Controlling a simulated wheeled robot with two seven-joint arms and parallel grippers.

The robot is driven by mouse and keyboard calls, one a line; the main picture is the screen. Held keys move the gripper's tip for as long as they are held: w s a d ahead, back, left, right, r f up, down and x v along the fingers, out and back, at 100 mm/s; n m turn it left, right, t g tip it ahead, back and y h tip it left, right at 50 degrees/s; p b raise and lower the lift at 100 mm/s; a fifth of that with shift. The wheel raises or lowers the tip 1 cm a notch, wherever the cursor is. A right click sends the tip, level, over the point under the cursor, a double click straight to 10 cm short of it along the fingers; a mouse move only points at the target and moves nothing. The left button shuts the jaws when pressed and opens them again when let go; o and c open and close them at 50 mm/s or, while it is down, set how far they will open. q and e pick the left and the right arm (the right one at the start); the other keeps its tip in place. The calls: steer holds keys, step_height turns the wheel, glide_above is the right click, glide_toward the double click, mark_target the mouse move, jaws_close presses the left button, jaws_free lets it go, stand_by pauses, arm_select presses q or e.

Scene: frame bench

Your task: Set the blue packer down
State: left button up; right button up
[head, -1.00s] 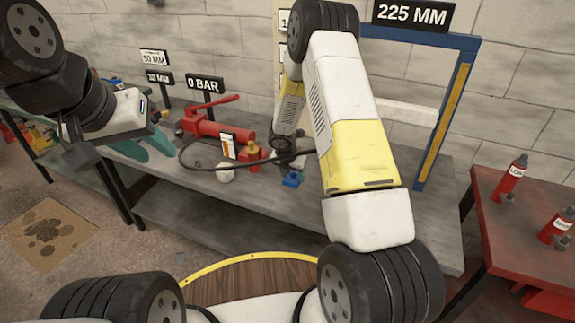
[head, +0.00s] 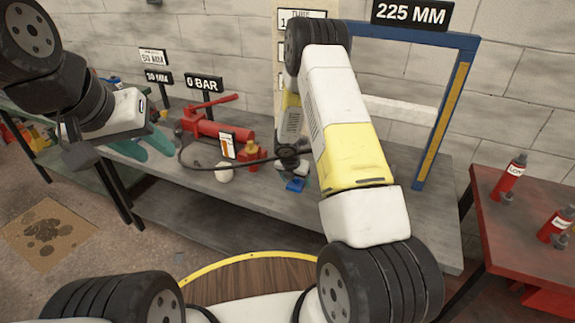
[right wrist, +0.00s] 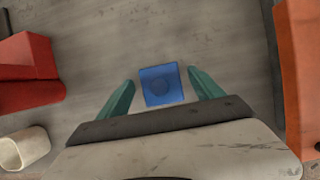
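The blue packer (head: 295,185) is on the grey bench, below the end of my right arm. In the right wrist view the small square blue packer (right wrist: 161,85) lies between the two teal fingers of my right gripper (right wrist: 160,78). Narrow strips of grey show between it and both fingers, so the gripper looks open around it. It appears to rest on the bench top. In the head view my right gripper is mostly hidden by its own arm. My left gripper (head: 160,157) is at the left over the bench, its teal fingers apart and empty.
A red hand pump (head: 208,128) with a hose stands left of the packer, near a white cup-like object (head: 224,173). A blue frame (head: 432,125) stands behind on the right. A red table (head: 510,235) with bottles is far right. Bare bench (head: 250,192) lies in front.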

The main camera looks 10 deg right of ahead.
steer(key=s+r+m, duration=0.5)
steer(key=r, duration=0.6)
steer(key=s+r+m, duration=0.5)
steer(key=r, duration=0.6)
steer(key=s+r+m, duration=0.5)
steer(key=r, duration=0.6)
steer(key=s+a+r+m+y, duration=0.1)
steer(key=s+r+m, duration=0.2)
steer(key=s, duration=0.3)
steer(key=s+a+r+m+t+y, duration=0.1)
steer(key=s+a+r+m+y, duration=0.1)
steer(key=s+m, duration=0.4)
steer(key=s+a+r+m+t+y, duration=0.1)
steer(key=s+r+m, duration=0.2)
steer(key=s, duration=0.3)
steer(key=shift+s+a+r+m+y, duration=0.2)
steer(key=shift+s+r+m+y, duration=0.15)
steer(key=shift+m, duration=0.45)
steer(key=shift+w, duration=0.1)
